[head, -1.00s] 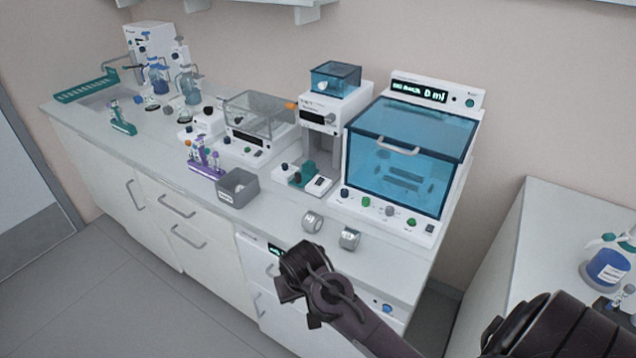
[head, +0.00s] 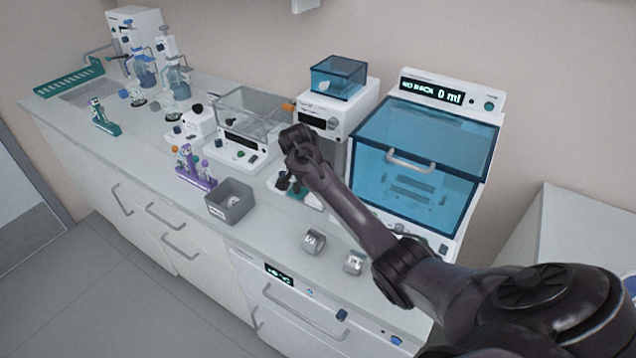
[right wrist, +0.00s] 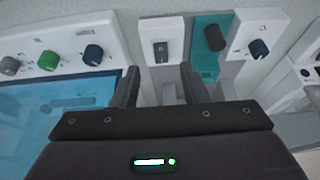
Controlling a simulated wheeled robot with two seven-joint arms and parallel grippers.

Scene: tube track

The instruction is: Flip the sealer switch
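The sealer (head: 339,118) is a white bench unit with a blue clear box on top, and its base is partly hidden behind my right arm in the head view. In the right wrist view a small dark rocker switch (right wrist: 161,51) sits on a white panel, beside a teal part (right wrist: 209,45) with a dark knob. My right gripper (right wrist: 160,85) is open and empty, with its fingers apart on either side below the switch panel. They do not visibly touch the switch. My left gripper is in neither view.
A large blue-lidded machine (head: 421,160) with front knobs stands right of the sealer. A grey bin (head: 229,203), a purple tube rack (head: 194,178) and two small metal-grey pieces (head: 314,241) are on the counter (head: 270,240). A clear-lidded unit (head: 247,115) stands left.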

